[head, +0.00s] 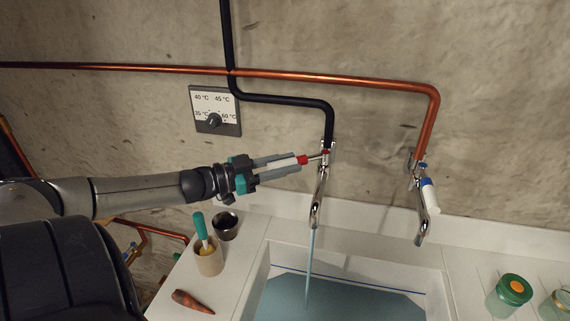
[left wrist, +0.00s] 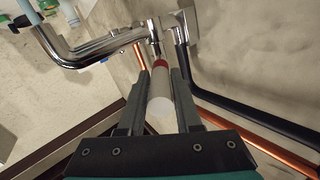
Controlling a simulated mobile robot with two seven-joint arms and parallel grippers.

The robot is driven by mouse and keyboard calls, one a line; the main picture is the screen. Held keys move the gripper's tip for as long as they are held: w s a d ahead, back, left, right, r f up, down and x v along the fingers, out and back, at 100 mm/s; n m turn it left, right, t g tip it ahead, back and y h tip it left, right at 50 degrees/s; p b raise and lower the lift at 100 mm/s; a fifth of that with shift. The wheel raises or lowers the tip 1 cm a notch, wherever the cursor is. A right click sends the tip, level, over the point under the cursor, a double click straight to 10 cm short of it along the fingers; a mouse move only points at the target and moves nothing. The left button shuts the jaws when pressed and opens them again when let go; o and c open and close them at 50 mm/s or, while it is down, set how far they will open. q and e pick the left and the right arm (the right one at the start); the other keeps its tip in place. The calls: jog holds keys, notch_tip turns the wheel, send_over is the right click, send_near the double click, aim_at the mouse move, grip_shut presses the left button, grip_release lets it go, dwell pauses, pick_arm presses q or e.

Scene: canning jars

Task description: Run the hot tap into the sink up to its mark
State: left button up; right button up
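The hot tap (head: 320,190) hangs under the black pipe and has a red-marked lever with a white handle (head: 285,163). A thin stream of water (head: 310,255) runs from its spout into the sink (head: 258,283). Water (head: 340,302) covers the sink's visible floor; a dark blue line (head: 345,278) runs along the far wall just above the water. My left gripper (head: 298,162) has its fingers closely on both sides of the white handle, and the left wrist view shows the handle (left wrist: 160,95) between them. My right gripper is not in view.
A second tap (head: 424,215) with a blue-marked white handle hangs under the copper pipe at right. A temperature dial (head: 214,121) is on the wall.

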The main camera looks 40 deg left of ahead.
pick_arm(q)
jog(key=shift+o, duration=1.6)
jog(key=shift+s+a, duration=0.2)
jog(key=shift+s, duration=0.2)
jog(key=p+v, duration=0.4)
jog(key=v, duration=1)
jog(key=shift+s+a, duration=0.1)
jog(key=shift+s, duration=0.05)
